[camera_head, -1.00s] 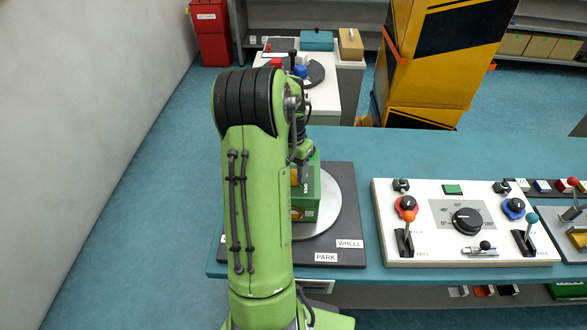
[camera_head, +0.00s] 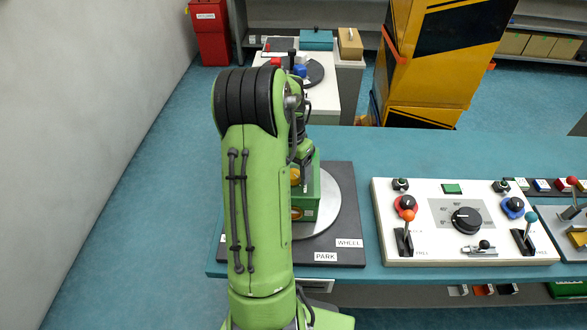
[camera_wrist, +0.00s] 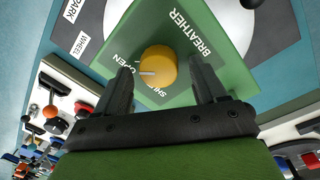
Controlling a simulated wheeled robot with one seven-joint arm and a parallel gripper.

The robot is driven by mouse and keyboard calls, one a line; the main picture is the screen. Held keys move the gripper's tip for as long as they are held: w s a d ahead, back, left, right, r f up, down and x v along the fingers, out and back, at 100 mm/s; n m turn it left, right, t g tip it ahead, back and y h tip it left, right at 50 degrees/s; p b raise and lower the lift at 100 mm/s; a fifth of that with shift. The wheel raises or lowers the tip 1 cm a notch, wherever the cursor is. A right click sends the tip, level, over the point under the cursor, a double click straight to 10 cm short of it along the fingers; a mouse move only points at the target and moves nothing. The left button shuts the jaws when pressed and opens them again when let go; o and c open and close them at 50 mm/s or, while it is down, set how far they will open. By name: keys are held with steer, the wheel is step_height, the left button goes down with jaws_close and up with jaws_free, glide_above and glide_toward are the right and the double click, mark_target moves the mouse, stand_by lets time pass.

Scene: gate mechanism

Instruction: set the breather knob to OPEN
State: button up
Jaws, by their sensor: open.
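The yellow breather knob (camera_wrist: 158,67) sits on the green box (camera_wrist: 225,40) marked BREATHER, with OPEN and SHUT lettered beside the knob. Its white pointer line aims left in the wrist view, between the two words; I cannot tell an exact setting. My gripper (camera_wrist: 160,68) is open, with one dark finger on each side of the knob. Gaps show between fingers and knob, and nothing is gripped. In the head view the green box (camera_head: 306,205) is partly hidden behind my arm, and the knob (camera_head: 295,177) is only partly visible.
The box stands on a grey disc (camera_head: 328,215) on a dark base marked WHEEL and PARK. A white control panel (camera_head: 450,250) with levers and a black dial is to the right. Bare blue-green tabletop (camera_head: 370,150) lies behind.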

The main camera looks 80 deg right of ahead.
step_height(320, 180, up, 16)
steer(key=w+p, duration=0.1)
steer(key=p, duration=0.1)
steer(key=shift+d+f+p, duration=0.15)
steer(key=shift+p, duration=0.15)
stand_by(0.5)
